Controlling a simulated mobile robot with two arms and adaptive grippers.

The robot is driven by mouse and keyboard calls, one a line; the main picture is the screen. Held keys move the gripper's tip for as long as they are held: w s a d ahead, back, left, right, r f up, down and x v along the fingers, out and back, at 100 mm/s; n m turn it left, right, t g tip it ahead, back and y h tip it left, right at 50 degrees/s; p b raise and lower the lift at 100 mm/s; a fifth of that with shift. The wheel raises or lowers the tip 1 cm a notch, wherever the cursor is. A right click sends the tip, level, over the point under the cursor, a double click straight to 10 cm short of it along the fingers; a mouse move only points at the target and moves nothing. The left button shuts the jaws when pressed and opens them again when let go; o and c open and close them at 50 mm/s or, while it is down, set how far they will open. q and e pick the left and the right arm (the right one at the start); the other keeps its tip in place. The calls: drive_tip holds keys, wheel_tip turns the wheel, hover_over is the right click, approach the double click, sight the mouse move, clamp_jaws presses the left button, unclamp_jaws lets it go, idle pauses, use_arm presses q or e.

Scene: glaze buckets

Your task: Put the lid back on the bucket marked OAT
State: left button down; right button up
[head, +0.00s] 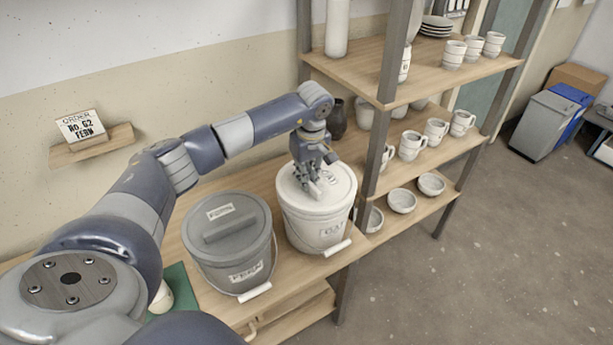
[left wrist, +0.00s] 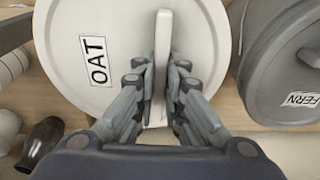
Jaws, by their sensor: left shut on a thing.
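The white bucket (head: 300,222) with a label reading OA and a partly unclear last letter stands on the wooden shelf. Its white lid (head: 338,190) lies over its mouth and looks about level; I cannot tell whether it is fully seated. In the left wrist view, the lid (left wrist: 75,25) carries an OAT label and a raised bar handle (left wrist: 163,40). My left gripper (head: 314,188) is above the lid, its fingers shut on both sides of the bar handle. My right gripper is not in view.
A grey bucket marked FERN (head: 225,262), with a grey lid (head: 228,220) on it, stands close on the left. A shelf post (head: 375,155) rises just right of the white bucket. A dark vase (head: 337,120) is behind. An order card (head: 82,126) reads No. 62 FERN.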

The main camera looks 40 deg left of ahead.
use_arm(q)
drive_tip(key=shift+f, duration=0.1)
idle(0.6)
drive_tip(key=c, duration=1.6)
unclamp_jaws()
drive_tip(key=shift+o, duration=0.3)
drive_tip(key=o, duration=0.4)
drive_tip(key=shift+o, duration=0.2)
drive_tip(key=shift+r+p, duration=2.25)
drive_tip(key=shift+r, duration=1.25)
